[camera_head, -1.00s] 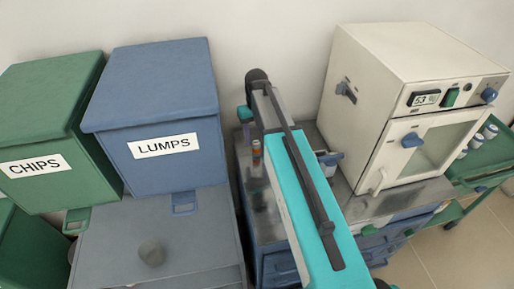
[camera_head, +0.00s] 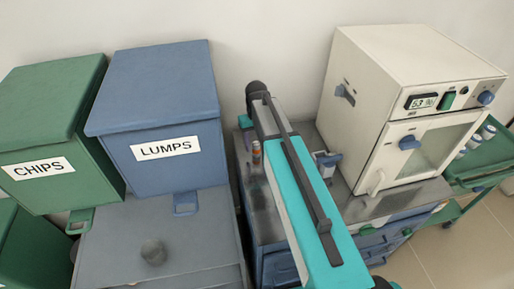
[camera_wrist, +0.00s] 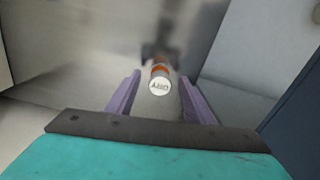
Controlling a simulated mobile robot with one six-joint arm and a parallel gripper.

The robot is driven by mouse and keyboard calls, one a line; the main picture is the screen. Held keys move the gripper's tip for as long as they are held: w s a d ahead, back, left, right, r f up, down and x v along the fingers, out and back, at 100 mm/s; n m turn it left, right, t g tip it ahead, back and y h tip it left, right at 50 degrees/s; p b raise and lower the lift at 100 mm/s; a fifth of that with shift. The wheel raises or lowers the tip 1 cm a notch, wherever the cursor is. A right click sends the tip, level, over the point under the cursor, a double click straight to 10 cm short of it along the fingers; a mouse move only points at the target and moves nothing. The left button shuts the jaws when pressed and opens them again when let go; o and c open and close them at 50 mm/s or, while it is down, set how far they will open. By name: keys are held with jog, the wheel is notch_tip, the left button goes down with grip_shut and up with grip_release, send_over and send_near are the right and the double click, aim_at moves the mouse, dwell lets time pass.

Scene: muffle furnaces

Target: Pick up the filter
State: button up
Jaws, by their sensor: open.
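The filter appears to be a small upright cylinder with a round white lettered cap (camera_wrist: 160,86) and an orange band, standing on a metal surface in the wrist view. In the head view a small orange-brown cylinder (camera_head: 256,153) stands beside my arm, on the metal top. My gripper (camera_wrist: 160,77) is open, its two purple fingers on either side of the filter in the picture. I cannot tell whether the filter is at fingertip depth. In the head view my arm hides most of the gripper.
A white furnace (camera_head: 385,150) stands right of my arm on the metal-topped cabinet (camera_head: 335,190). A blue LUMPS bin (camera_head: 155,110) and a green CHIPS bin (camera_head: 45,130) stand at left. A green cart (camera_head: 480,170) with several vials is at far right.

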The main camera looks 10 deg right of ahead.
jog(key=shift+f+p, duration=0.3)
jog(key=shift+f, duration=0.85)
jog(key=c, duration=1.1)
jog(key=shift+r, duration=0.2)
jog(key=shift+c, duration=0.2)
jog(key=shift+r+b, duration=1)
jog(key=shift+r, duration=0.45)
jog(key=s+d+r+b, duration=0.1)
jog(key=s+d+b, duration=0.3)
jog(key=s+d, duration=0.6)
jog(key=s, duration=0.2)
jog(key=shift+s+r+b, duration=0.3)
jog(key=shift+r+b, duration=0.05)
jog(key=shift+r, duration=0.05)
